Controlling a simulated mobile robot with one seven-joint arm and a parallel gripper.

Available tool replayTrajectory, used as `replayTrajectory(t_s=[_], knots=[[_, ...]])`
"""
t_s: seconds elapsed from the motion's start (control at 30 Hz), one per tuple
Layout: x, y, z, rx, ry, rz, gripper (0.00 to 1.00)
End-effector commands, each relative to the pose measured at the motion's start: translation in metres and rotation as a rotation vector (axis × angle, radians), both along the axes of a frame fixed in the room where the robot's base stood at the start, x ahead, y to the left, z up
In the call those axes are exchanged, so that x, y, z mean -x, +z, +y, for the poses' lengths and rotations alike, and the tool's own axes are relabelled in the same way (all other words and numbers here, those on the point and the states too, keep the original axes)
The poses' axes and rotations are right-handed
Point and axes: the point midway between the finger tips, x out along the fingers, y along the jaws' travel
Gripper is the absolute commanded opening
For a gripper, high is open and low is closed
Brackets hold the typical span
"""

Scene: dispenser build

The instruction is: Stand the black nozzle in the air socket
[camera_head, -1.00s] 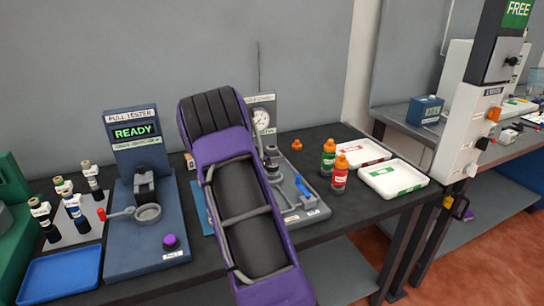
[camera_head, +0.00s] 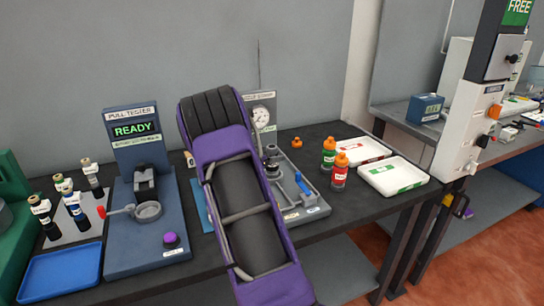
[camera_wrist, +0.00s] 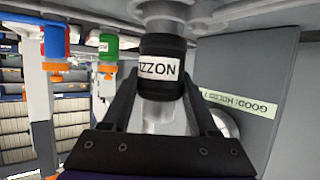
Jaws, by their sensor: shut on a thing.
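My gripper (camera_wrist: 165,112) is shut on the black nozzle (camera_wrist: 160,48), which has a white label and a clear part between the fingers. The wrist view is upside down, so the nozzle's far end points down towards a grey round fitting on the grey base, which looks like the air socket (camera_wrist: 168,9). The nozzle is in line with it and close to or touching it; I cannot tell whether it is seated.
The stand has a pressure gauge (camera_head: 261,117) and a blue lever (camera_head: 303,184). Right of it are a green bottle (camera_head: 328,158), a red bottle (camera_head: 340,178) and white trays (camera_head: 393,190). Left are the pull tester (camera_head: 140,255), several nozzles (camera_head: 75,213) and a blue tray (camera_head: 60,275).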

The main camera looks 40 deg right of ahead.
Motion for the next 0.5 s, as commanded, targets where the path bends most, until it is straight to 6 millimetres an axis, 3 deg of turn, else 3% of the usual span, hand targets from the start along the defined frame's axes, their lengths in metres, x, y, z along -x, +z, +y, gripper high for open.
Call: replayTrajectory(t_s=[0.23, 0.27, 0.33, 0.5], knots=[[-0.0006, -0.0020, -0.0008, 0.004, -0.001, -0.003, 0.00], [-0.0006, -0.0019, -0.0009, 0.004, -0.001, -0.003, 0.62], [-0.0005, -0.0018, -0.0009, 0.004, -0.001, -0.003, 0.72], [-0.0003, -0.0031, -0.0005, 0.002, 0.000, -0.002, 0.72]])
